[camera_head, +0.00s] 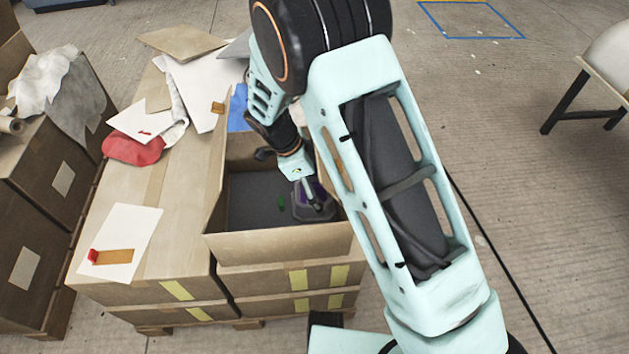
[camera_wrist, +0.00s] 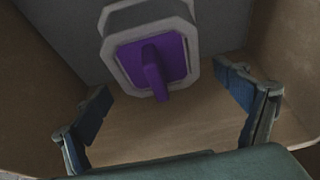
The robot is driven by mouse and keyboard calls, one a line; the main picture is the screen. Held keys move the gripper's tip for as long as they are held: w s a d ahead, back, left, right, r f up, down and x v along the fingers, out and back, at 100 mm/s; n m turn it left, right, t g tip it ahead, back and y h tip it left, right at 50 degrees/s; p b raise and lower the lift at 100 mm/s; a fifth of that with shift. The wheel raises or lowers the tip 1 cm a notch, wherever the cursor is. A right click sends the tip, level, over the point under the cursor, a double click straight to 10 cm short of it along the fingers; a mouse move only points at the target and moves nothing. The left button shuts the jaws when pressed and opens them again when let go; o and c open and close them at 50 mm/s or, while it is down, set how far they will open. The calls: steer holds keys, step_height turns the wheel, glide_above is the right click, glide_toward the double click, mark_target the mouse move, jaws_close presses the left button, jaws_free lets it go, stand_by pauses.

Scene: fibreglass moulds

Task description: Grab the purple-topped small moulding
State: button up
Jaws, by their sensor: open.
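The small moulding (camera_wrist: 152,60) is a grey block with a purple top and a raised purple ridge. In the wrist view it lies ahead of my gripper (camera_wrist: 172,112), whose two fingers are spread wide and empty on either side below it. The moulding does not touch either finger. In the head view the moulding (camera_head: 304,210) lies on the dark floor of the open cardboard box (camera_head: 285,246), towards its right side. My gripper (camera_head: 312,193) reaches down into the box over it and hides part of it.
The box walls (camera_wrist: 290,50) stand close around my gripper. Closed boxes with papers and a red bag (camera_head: 132,149) are at the left.

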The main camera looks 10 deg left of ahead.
steer(key=shift+d+f, duration=0.1)
steer(key=shift+f, duration=0.1)
steer(key=c, duration=1.4)
steer(key=shift+c, duration=0.2)
